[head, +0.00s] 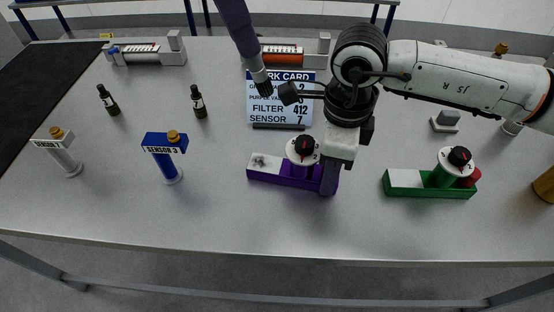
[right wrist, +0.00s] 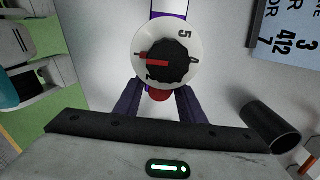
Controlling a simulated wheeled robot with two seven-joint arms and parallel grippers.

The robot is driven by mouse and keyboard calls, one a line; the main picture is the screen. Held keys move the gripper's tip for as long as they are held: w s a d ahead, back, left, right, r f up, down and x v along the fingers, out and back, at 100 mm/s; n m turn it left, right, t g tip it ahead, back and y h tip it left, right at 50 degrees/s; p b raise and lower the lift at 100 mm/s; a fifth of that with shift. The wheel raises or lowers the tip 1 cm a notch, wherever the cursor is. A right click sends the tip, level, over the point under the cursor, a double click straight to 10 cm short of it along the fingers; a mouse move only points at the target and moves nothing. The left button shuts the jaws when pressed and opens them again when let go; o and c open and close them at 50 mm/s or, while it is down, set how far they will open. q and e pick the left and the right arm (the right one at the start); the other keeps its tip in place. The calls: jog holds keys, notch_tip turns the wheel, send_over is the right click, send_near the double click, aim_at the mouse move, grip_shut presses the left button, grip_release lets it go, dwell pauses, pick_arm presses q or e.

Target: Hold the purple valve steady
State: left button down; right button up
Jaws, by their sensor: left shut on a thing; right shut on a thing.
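The purple valve (head: 283,172) stands at the middle of the table. It has a white numbered dial with a black knob and red pointer. A dark smudge marks the pale top of its block. The dial (right wrist: 183,38) also shows in the right wrist view, with a red part below it. My right gripper (head: 331,178) is shut on the valve from its right side; its fingers (right wrist: 158,103) flank the red part in the wrist view. My left gripper (head: 246,56) reaches in from the top, shut on a dark-tipped, brush-like tool (head: 261,80), above the work card; most of it is out of frame.
A green valve (head: 403,183) stands to the right. The work card (head: 279,108) is behind the purple valve. Blue sensor 3 (head: 165,145), white sensor 7 (head: 58,148) and two dark bottles (head: 198,103) stand left. Filter units (head: 150,52) line the back. The front table strip is clear.

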pick_arm(q)
jog(key=shift+f, duration=0.1)
dwell(0.4)
notch_tip(320, 180, down, 15)
jog(key=a, duration=0.2)
jog(key=shift+w+a, duration=0.35)
jog(key=shift+w, duration=0.05)
dwell(0.9)
dwell(0.4)
